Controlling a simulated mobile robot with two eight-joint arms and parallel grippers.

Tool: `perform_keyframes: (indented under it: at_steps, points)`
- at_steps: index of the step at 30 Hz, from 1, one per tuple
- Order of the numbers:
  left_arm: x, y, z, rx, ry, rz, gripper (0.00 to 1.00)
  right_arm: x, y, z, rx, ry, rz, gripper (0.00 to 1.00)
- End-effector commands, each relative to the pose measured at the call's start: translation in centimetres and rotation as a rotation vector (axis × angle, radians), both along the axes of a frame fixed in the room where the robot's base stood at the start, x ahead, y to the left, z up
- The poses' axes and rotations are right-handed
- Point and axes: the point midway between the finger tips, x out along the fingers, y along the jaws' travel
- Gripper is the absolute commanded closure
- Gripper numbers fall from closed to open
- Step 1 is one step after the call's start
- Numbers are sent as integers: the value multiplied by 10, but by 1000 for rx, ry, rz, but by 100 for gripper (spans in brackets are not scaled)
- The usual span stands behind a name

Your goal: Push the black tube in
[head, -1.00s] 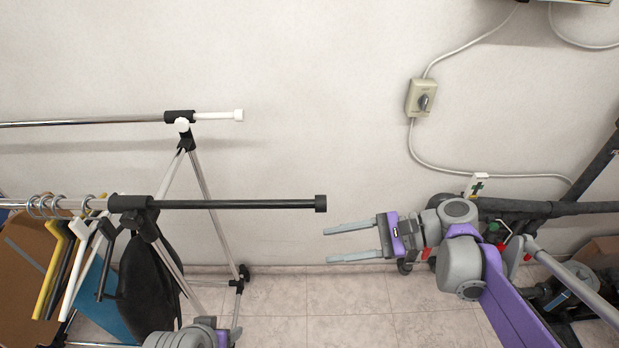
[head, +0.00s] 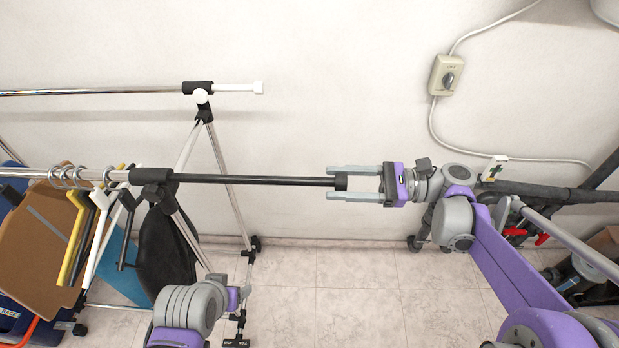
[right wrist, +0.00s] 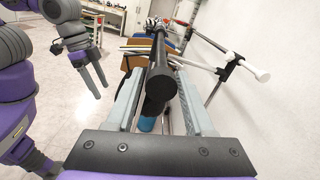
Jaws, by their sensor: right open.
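The black tube (head: 255,180) sticks out to the right from the black joint of the clothes rack's front rail and ends in a black cap (head: 340,182). My right gripper (head: 328,182) is open, with one finger on each side of the cap. In the right wrist view the tube (right wrist: 157,62) points toward the palm, its cap (right wrist: 160,84) between the spread fingers (right wrist: 152,72). A gap shows between cap and palm. I cannot tell whether a finger touches it. My left gripper (right wrist: 103,90) is open and empty in the right wrist view.
The rack's rear rail (head: 90,92) has a white end piece (head: 237,88). Several hangers (head: 85,230) and a black bag (head: 165,255) hang at the left. A wall switch (head: 446,75) and cable are at the right.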

Motion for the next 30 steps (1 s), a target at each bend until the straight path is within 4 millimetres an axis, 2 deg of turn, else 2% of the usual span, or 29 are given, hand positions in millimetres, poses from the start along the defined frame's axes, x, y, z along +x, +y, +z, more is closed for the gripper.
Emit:
perform_keyframes:
  at_steps: [3, 9, 13, 21, 23, 30]
  points:
    - [3, 0, 7, 0, -5, 0, 29, 0, 24, 2, 0, -2, 4, 47]
    - [5, 0, 12, 0, -9, 0, 29, 0, 51, 1, 0, -2, 2, 47]
    - [5, 0, 13, 0, -9, 0, 29, 0, 58, 1, 0, -1, 1, 47]
    - [5, 0, 13, 0, -9, 0, 29, 0, 60, 0, -1, -1, 0, 47]
    - [5, 0, 13, 0, -9, 0, 29, 0, 60, 0, -1, -1, 0, 54]
    - [5, 0, 13, 0, -9, 0, 29, 0, 60, 0, -1, -1, 0, 97]
